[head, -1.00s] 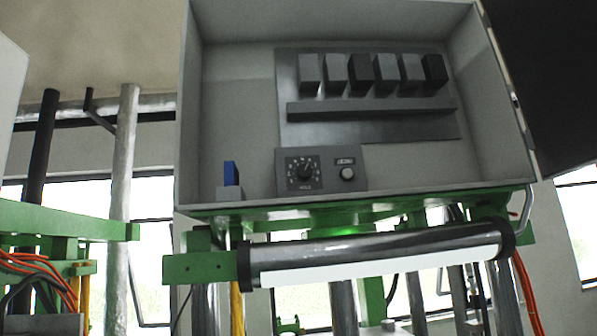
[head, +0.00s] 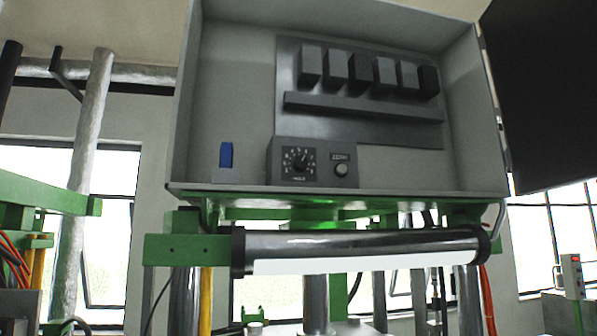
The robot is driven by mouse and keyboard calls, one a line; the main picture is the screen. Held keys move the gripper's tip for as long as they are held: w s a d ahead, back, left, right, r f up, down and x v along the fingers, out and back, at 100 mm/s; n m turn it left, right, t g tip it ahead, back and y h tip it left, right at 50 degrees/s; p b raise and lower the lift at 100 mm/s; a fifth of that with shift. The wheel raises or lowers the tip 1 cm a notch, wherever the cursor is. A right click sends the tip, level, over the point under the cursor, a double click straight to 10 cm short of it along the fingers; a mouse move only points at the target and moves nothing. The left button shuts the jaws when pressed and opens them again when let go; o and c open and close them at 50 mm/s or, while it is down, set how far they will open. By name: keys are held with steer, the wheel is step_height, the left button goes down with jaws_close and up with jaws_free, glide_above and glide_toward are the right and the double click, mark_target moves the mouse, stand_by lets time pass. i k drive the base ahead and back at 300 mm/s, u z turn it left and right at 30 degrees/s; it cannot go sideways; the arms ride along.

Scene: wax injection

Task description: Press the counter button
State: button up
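An open grey control cabinet (head: 236,60) fills the upper middle of the head view. At its bottom, a dark control box (head: 318,178) carries a round dial (head: 299,160) with numbers around it. To the right of the dial is a small round pale button (head: 341,169) under a small label. I cannot read clearly whether that label names the counter. My gripper is not visible in the head view.
A dark panel (head: 540,90) hangs at the right, beside the cabinet. A metal roller (head: 360,244) on a green frame (head: 180,249) runs below the cabinet. A blue block (head: 226,155) sits inside the cabinet at the left. A small grey box (head: 571,276) stands at the lower right.

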mark_target(341, 169)
steer(key=i, duration=1)
